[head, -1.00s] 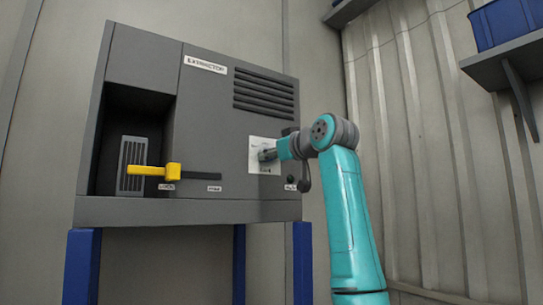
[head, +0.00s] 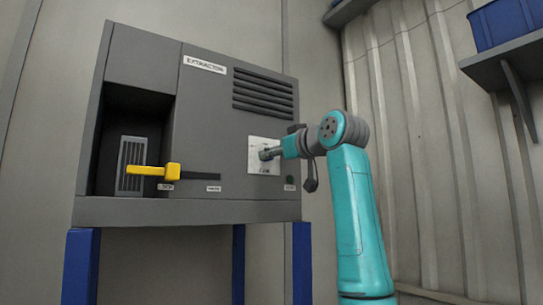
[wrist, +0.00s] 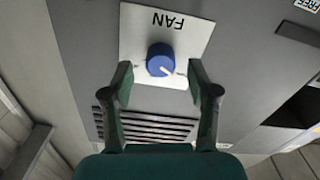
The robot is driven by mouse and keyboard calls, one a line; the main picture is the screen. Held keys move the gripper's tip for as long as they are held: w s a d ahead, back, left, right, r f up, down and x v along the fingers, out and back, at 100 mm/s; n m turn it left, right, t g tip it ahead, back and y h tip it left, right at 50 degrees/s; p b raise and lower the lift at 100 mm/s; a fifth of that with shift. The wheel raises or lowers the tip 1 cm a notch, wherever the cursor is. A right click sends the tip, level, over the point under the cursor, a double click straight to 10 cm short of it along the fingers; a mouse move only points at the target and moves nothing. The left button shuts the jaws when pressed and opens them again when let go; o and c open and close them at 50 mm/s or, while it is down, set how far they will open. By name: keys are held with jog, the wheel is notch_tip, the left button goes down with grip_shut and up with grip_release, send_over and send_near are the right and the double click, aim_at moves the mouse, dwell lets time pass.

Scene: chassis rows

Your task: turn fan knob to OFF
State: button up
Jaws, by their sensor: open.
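My gripper (wrist: 159,76) is open, with one finger on each side of the knob and a gap on both sides. In the head view my gripper (head: 268,154) is in front of the white plate (head: 254,166) and hides the knob. I cannot read the position labels by the knob.
The grey extractor cabinet (head: 215,130) stands on blue legs (head: 82,265). A yellow-handled lever (head: 155,171) sticks out at its left, and vent slots (head: 263,93) are above the plate. A shelf with a blue bin (head: 505,22) is at the upper right.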

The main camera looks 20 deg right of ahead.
jog(key=v, duration=0.9)
jog(key=shift+s, duration=0.25)
jog(key=shift+d, duration=0.1)
